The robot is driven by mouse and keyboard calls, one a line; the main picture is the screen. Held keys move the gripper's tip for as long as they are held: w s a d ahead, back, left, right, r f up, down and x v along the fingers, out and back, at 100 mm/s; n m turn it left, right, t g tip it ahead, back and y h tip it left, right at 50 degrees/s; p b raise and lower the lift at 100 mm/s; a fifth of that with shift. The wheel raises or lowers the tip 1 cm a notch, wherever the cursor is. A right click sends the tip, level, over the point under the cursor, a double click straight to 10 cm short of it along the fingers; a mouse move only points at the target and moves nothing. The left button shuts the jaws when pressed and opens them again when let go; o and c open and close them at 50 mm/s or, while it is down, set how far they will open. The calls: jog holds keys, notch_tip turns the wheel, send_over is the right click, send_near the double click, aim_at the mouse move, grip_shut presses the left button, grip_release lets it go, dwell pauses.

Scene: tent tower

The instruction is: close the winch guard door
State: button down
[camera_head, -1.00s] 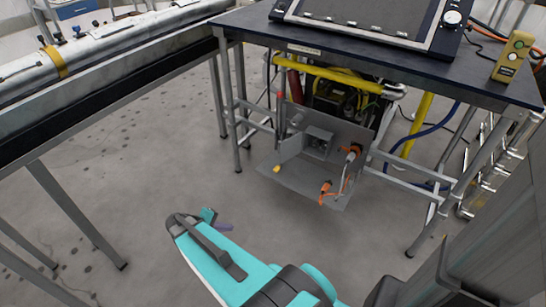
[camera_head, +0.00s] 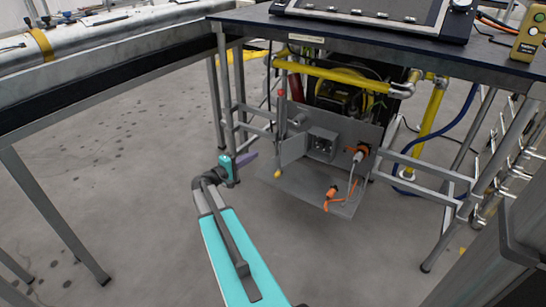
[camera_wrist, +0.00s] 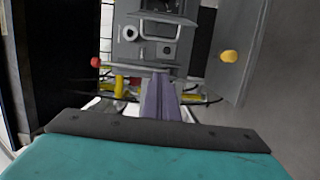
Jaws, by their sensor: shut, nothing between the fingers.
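The winch guard door appears to be the grey plate (camera_head: 300,186) folded down at the foot of the grey housing under the dark table. It stands open, sloping outward, with a yellow knob (camera_head: 278,174) at its left end. In the wrist view the plate (camera_wrist: 248,38) is at the right, with its yellow knob (camera_wrist: 230,56). My gripper (camera_head: 247,159) has purple fingers, shut and empty, left of the housing and above the knob, apart from it in the picture. In the wrist view my fingers (camera_wrist: 160,97) point toward the housing. The hinge is not clear.
Orange plugs with a cable (camera_head: 331,193) hang at the plate's right part. Table legs (camera_head: 222,100) and yellow pipes (camera_head: 430,125) flank the housing. The floor in front is clear.

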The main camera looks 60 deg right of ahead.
aim_at(290, 147)
jog(key=shift+d+r, duration=0.25)
jog(key=shift+r, duration=0.05)
jog(key=s+d+b, duration=0.4)
jog(key=s+d, duration=0.1)
jog(key=d, duration=0.2)
jog(key=shift+s+d, duration=0.25)
jog(key=shift+d, duration=0.1)
dwell(0.9)
jog(key=shift+s+f, duration=0.1)
dwell(0.4)
